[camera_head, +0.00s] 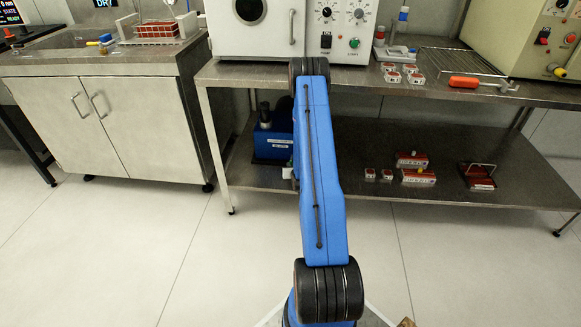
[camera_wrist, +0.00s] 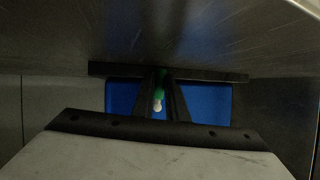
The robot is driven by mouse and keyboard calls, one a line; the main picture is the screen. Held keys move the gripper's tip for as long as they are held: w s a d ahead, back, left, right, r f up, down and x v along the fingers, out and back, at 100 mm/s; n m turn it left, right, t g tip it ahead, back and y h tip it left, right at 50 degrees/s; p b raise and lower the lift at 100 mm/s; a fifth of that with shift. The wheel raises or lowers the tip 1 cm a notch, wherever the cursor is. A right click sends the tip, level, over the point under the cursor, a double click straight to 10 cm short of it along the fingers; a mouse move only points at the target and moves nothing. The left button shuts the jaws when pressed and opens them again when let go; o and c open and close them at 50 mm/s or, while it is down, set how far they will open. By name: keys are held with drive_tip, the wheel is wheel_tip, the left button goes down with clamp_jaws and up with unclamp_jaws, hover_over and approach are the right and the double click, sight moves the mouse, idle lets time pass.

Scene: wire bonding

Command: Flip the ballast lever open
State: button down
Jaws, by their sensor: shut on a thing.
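A blue pump (camera_head: 272,143) with a dark cylinder on top stands on the lower shelf in the head view, partly hidden behind my blue arm. In the wrist view the blue body of the pump (camera_wrist: 214,103) fills the area behind my fingers. My gripper (camera_wrist: 161,76) points at it, its two dark fingers close together. They are shut on a small green lever (camera_wrist: 161,84). A small whitish tip shows between the fingers below the green part. The lever's angle is hard to tell in the dim picture. In the head view my gripper is hidden by the arm.
The steel bench top (camera_head: 350,76) overhangs the lower shelf (camera_head: 350,205) closely above the pump. A bench leg (camera_head: 213,150) stands to its left. Several red-and-white parts lie farther right on the shelf. The floor in front is clear.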

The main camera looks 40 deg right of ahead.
drive_tip(key=shift+s+d+n+g, duration=0.15)
drive_tip(key=shift+n+g, duration=0.15)
drive_tip(key=shift+n, duration=0.1)
drive_tip(key=c, duration=1.7)
unclamp_jaws()
drive_tip(key=shift+c, duration=0.2)
drive_tip(key=shift+s+r, duration=0.1)
drive_tip(key=v, duration=1.7)
drive_tip(key=shift+a, duration=0.35)
